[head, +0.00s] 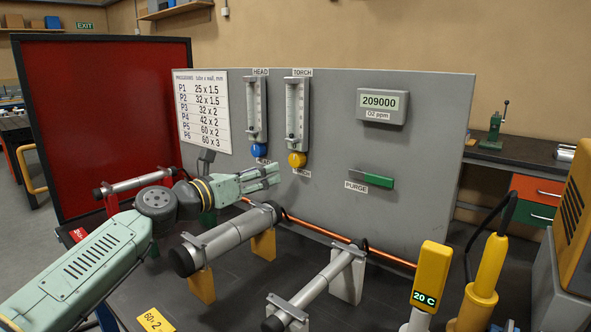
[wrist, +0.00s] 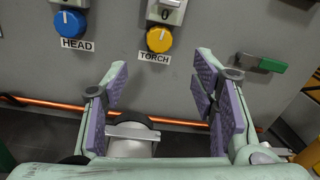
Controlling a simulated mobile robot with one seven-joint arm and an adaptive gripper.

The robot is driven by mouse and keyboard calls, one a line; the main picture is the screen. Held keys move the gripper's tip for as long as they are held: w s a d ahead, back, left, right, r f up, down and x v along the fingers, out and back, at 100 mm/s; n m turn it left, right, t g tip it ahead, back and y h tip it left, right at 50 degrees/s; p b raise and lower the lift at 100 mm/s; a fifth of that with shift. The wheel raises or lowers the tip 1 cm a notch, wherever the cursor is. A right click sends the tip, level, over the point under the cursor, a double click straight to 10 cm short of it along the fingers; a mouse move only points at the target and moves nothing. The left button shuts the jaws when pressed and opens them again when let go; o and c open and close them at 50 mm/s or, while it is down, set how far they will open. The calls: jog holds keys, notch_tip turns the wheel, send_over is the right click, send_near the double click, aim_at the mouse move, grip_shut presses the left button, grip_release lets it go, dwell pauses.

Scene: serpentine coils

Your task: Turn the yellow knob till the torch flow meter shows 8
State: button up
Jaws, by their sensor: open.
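The yellow knob (head: 297,160) sits at the foot of the torch flow meter (head: 297,115) on the grey panel. In the wrist view the yellow knob (wrist: 159,39) is above the TORCH label, ahead of my fingers and slightly left of the middle between them. My gripper (head: 270,174) is open and empty, a little below and left of the knob in the head view. In the wrist view my gripper (wrist: 163,85) has its purple pads wide apart, not touching the knob. The meter's float reading is too small to tell.
A blue HEAD knob (wrist: 70,23) is left of the yellow one. A green PURGE lever (head: 371,178) is to the right. An orange-brown pipe (head: 330,233) runs low along the panel, and metal tube pieces (head: 228,236) on stands fill the bench below.

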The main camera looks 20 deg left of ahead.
aim_at(293, 163)
jog(key=shift+m, duration=0.3)
jog(key=shift+w+d, duration=0.1)
jog(key=shift+w, duration=0.15)
jog(key=p+x, duration=0.4)
jog(key=x, duration=0.5)
jog(key=shift+w, duration=0.25)
jog(key=shift+w+d, duration=0.2)
jog(key=shift+w, duration=0.2)
jog(key=c, duration=1.2)
jog(key=shift+o, duration=0.2)
jog(key=shift+f+m+b, duration=0.15)
jog(key=shift+m+b, duration=0.15)
